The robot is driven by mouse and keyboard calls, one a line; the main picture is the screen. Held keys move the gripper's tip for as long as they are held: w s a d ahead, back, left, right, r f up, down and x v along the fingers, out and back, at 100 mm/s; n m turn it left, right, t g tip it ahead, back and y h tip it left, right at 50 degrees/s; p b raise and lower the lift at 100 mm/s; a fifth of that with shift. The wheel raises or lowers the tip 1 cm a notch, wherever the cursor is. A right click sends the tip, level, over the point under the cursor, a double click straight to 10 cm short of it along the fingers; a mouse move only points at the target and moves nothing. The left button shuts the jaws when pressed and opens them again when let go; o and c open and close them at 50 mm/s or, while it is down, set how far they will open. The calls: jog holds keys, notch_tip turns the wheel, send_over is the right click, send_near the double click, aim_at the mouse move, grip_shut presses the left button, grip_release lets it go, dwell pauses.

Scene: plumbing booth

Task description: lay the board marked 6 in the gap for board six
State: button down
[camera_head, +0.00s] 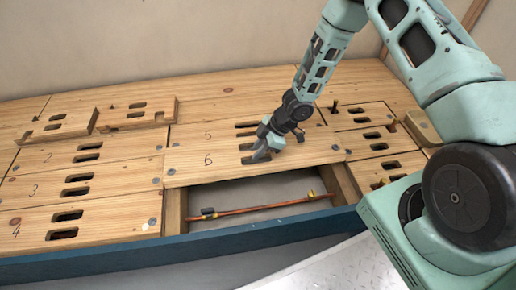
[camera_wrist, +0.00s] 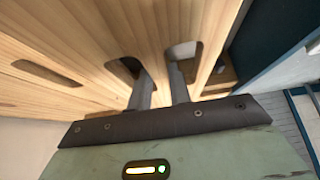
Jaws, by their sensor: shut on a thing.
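The board marked 6 (camera_head: 300,156) is pale wood with two dark slots. My gripper (camera_head: 258,154) is shut on the strip of wood between the slots of board 6. In the wrist view my fingers (camera_wrist: 160,88) reach into the two slots, one on each side of that strip. I cannot tell whether the board rests on something or hangs just above it.
Boards marked 2, 3 and 4 (camera_head: 110,215) lie left. More slotted boards (camera_head: 370,143) lie right. Two loose slotted pieces (camera_head: 137,113) lie at the back left. A blue rail (camera_head: 180,247) edges the front.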

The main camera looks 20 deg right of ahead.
jog(key=shift+f+b, duration=0.6)
jog(key=shift+f, duration=0.95)
jog(key=shift+p, duration=0.4)
dwell(0.6)
jog(key=shift+f, duration=0.15)
dwell(0.4)
jog(key=c, duration=1.2)
grip_release()
jog(key=shift+f, duration=0.1)
jog(key=p+v, duration=0.9)
jog(key=v, duration=0.8)
jog(key=shift+r, duration=0.25)
